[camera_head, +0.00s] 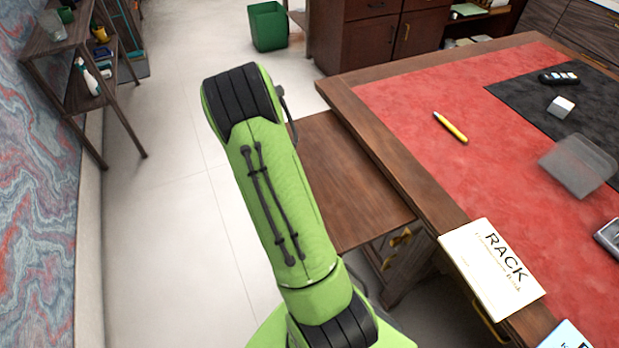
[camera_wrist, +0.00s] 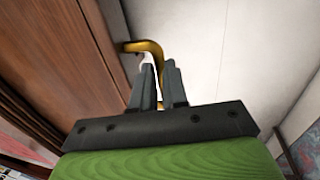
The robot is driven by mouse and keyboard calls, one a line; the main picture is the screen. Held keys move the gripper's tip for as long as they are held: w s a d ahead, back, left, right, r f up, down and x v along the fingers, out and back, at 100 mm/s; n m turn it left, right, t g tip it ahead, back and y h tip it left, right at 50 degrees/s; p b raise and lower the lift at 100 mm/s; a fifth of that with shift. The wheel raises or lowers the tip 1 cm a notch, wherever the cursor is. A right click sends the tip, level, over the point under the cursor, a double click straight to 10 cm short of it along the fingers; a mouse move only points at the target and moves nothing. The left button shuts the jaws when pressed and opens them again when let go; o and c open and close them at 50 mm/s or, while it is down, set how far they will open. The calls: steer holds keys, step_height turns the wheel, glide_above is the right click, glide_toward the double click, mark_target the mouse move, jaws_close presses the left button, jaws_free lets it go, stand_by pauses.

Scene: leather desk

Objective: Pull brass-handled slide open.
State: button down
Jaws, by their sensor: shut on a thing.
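A flat brown wooden board, which looks like the slide (camera_head: 345,180), sticks out from the left side of the desk in the head view. My green arm covers its left end. In the wrist view a bent brass handle (camera_wrist: 145,46) stands out from a brown wooden edge (camera_wrist: 112,62). My gripper (camera_wrist: 160,82) has its two grey fingers on either side of the handle's bar and is shut on it. The head view hides my gripper and this handle behind the arm.
The desk (camera_head: 380,140) carries a red leather top, a yellow pen (camera_head: 450,127) and a RACK book (camera_head: 492,267) at its near-left edge. Another brass handle (camera_head: 397,243) shows below the board. Shelves (camera_head: 85,85) stand by the left wall. The pale floor (camera_head: 165,190) between is clear.

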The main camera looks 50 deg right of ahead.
steer(key=shift+w+a, duration=0.4)
steer(key=shift+a, duration=0.3)
steer(key=shift+w+a, duration=0.35)
steer(key=shift+a, duration=0.35)
steer(key=c, duration=1.4)
jaws_free()
steer(key=a+r+p, duration=0.1)
steer(key=r, duration=0.4)
steer(key=w+r+p, duration=0.1)
steer(key=r+p, duration=0.1)
steer(key=r, duration=0.3)
steer(key=a+r+p, duration=0.1)
steer(key=r+p, duration=0.1)
steer(key=r, duration=0.3)
steer(key=shift+w+a+r, duration=0.15)
steer(key=shift+a+r, duration=0.15)
